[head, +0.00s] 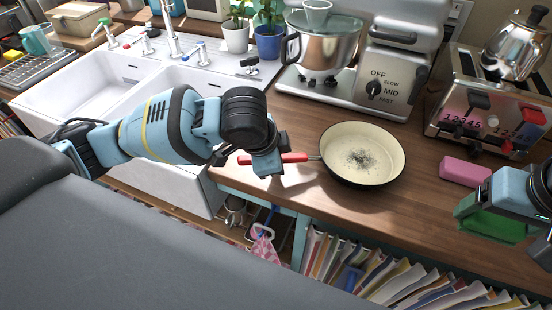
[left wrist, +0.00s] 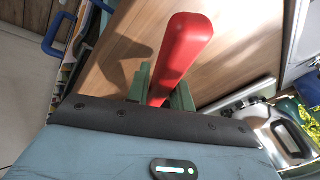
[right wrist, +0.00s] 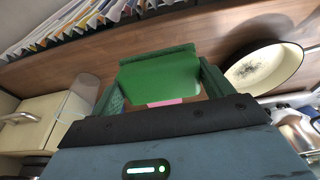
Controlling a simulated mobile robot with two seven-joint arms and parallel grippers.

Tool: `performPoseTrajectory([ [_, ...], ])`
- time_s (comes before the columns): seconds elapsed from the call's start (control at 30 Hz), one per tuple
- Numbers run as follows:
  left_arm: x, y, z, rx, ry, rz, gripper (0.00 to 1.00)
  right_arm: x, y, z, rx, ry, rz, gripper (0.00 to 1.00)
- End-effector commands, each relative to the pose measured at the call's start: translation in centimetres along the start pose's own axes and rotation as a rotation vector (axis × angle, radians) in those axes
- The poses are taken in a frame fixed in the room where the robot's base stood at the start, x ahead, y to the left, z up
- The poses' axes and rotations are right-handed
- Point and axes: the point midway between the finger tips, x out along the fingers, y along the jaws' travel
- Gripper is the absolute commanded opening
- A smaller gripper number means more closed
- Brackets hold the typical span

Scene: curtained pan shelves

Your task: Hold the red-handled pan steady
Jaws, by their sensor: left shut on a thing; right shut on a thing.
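The red-handled pan (head: 340,165) rests upright on the wooden counter. It is cream inside with dark specks in the middle; part of it shows in the right wrist view (right wrist: 285,68). Its red handle (head: 293,158) points left. My left gripper (head: 267,160) is shut on the handle, which runs between its fingers in the left wrist view (left wrist: 183,45). My right gripper (head: 492,212) is shut on a green block (right wrist: 160,78) and holds it right of the pan, near the counter's front edge. I cannot tell whether the block touches the counter.
A pink block (head: 465,171) lies between the pan and my right gripper. A stand mixer (head: 325,50) and a toaster (head: 490,105) stand behind. A white sink (head: 70,85) is at the left. Books (head: 375,275) fill the shelf below. The counter (head: 430,205) is bare just right of the pan.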

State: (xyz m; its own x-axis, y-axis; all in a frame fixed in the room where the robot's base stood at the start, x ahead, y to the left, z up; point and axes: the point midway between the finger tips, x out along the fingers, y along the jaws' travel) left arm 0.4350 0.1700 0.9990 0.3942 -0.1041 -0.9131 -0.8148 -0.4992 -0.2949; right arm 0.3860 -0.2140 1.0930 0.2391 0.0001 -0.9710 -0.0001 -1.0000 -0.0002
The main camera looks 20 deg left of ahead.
Motion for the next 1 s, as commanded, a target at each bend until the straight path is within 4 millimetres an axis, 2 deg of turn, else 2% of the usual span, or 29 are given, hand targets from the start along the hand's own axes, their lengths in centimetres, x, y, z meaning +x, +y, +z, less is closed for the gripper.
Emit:
performPoseTrajectory([
  [0.47,0.24,0.02,0.05,-0.001,0.001,-0.002,0.0,-0.03,0.0,-0.01,0.0,0.001,0.0,0.43],
  [0.5,0.13,-0.07,-0.09,-0.002,0.007,-0.005,0.26,-0.02,0.0,-0.01,0.0,0.001,0.0,0.43],
  [0.67,0.18,-0.01,-0.03,-0.001,0.004,-0.003,0.47,-0.01,0.0,-0.01,0.0,0.0,0.0,0.43],
  [1.0,0.03,0.1,0.12,0.0,-0.001,0.0,0.48,-0.02,0.0,-0.01,0.0,0.001,0.0,0.43],
])
